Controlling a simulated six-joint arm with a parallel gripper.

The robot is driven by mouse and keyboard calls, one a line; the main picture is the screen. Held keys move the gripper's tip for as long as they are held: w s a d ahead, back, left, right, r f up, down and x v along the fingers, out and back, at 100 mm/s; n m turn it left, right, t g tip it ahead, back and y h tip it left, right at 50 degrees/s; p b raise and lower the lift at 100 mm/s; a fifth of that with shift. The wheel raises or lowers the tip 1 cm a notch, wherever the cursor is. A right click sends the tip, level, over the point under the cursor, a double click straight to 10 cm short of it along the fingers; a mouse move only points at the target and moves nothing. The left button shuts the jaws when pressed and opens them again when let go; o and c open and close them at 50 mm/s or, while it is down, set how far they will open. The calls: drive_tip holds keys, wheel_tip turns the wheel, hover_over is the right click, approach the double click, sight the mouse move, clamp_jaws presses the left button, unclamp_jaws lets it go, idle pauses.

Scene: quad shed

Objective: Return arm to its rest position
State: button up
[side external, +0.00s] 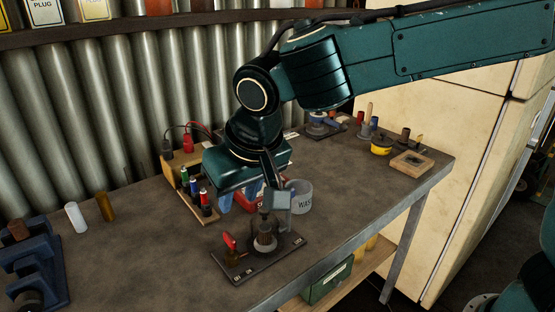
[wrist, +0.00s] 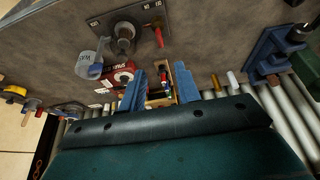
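My gripper (wrist: 160,88) shows two blue fingers set well apart in the wrist view, with nothing held between them. In the side view, my gripper (side external: 239,198) hangs below my teal wrist, above the workbench (side external: 330,180). A wooden holder with small coloured cylinders (side external: 197,192) stands just left of it. Behind the fingers sits a red box (wrist: 117,76), partly hidden in the side view. A dark plate fixture (side external: 240,268) with a red-handled lever (side external: 231,242) lies at the bench's front, below my gripper.
A grey cup marked "WAS" (side external: 300,197) stands right of my gripper. A blue vise-like fixture (side external: 35,265) is at the left. White and brown cylinders (side external: 76,217) stand near the corrugated wall (side external: 90,110). A yellow round tin (side external: 381,145) and wooden tray (side external: 411,163) sit far right. Mid-right bench is clear.

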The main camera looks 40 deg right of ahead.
drive_tip(key=s+d+r, duration=0.3)
drive_tip(key=s+d, duration=0.1)
drive_tip(key=d, duration=0.5)
drive_tip(key=s+d+r, duration=0.2)
drive_tip(key=s+d, duration=0.1)
drive_tip(key=d, duration=0.6)
drive_tip(key=s+d+f, duration=0.1)
drive_tip(key=s+d, duration=0.3)
drive_tip(key=s, duration=0.3)
drive_tip(key=s+d+f+t, duration=0.1)
drive_tip(key=s+d+f, duration=0.1)
drive_tip(key=s+d, duration=0.3)
drive_tip(key=s, duration=0.2)
drive_tip(key=shift+s+d, duration=0.3)
drive_tip(key=shift+s, duration=0.1)
drive_tip(key=shift+f, duration=0.1)
